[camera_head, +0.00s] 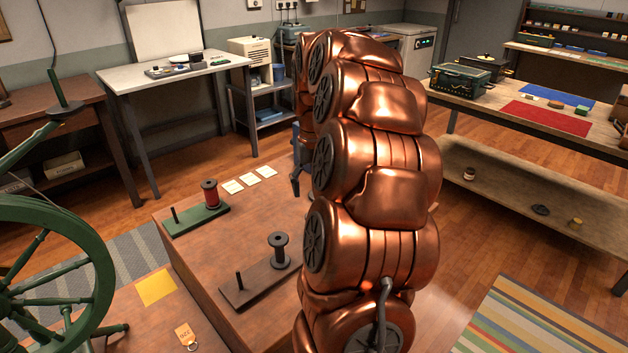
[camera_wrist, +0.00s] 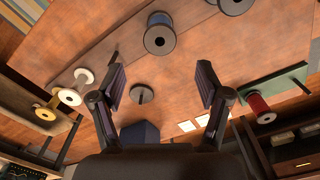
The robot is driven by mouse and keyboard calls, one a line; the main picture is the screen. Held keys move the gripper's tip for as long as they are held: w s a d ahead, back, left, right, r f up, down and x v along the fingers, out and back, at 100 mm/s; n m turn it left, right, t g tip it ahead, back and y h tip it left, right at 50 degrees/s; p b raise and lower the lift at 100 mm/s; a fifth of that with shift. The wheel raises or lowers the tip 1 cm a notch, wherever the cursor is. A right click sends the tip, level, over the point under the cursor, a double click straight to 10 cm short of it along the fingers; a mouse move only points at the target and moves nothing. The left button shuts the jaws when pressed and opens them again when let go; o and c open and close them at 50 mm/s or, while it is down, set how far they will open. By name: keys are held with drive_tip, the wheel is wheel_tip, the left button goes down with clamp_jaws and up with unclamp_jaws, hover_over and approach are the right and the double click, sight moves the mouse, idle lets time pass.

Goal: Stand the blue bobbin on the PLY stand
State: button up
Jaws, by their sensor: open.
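The blue bobbin (camera_wrist: 160,36), with dark flanges, stands on the wooden table in the upper middle of the wrist view. My arm hides that spot in the head view. My gripper (camera_wrist: 163,80) is open and empty, its fingers spread either side of the picture's middle, with the bobbin beyond them. A dark stand (camera_head: 258,286) with a bare peg and a dark bobbin (camera_head: 280,250) is at the near table edge. A green stand (camera_head: 190,225) carries a red bobbin (camera_head: 210,193), also seen in the wrist view (camera_wrist: 260,108). I cannot read which stand is PLY.
White cards (camera_head: 247,179) lie behind the green stand. A round dark base with a peg (camera_wrist: 141,94), a white bobbin (camera_wrist: 80,84) and a yellow one (camera_wrist: 46,112) show in the wrist view. The green spinning wheel (camera_head: 50,265) stands at left, near an orange tag (camera_head: 185,333).

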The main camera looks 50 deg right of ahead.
drive_tip(key=shift+f+b, duration=1.5)
drive_tip(key=shift+f, duration=2.45)
drive_tip(key=c, duration=0.7)
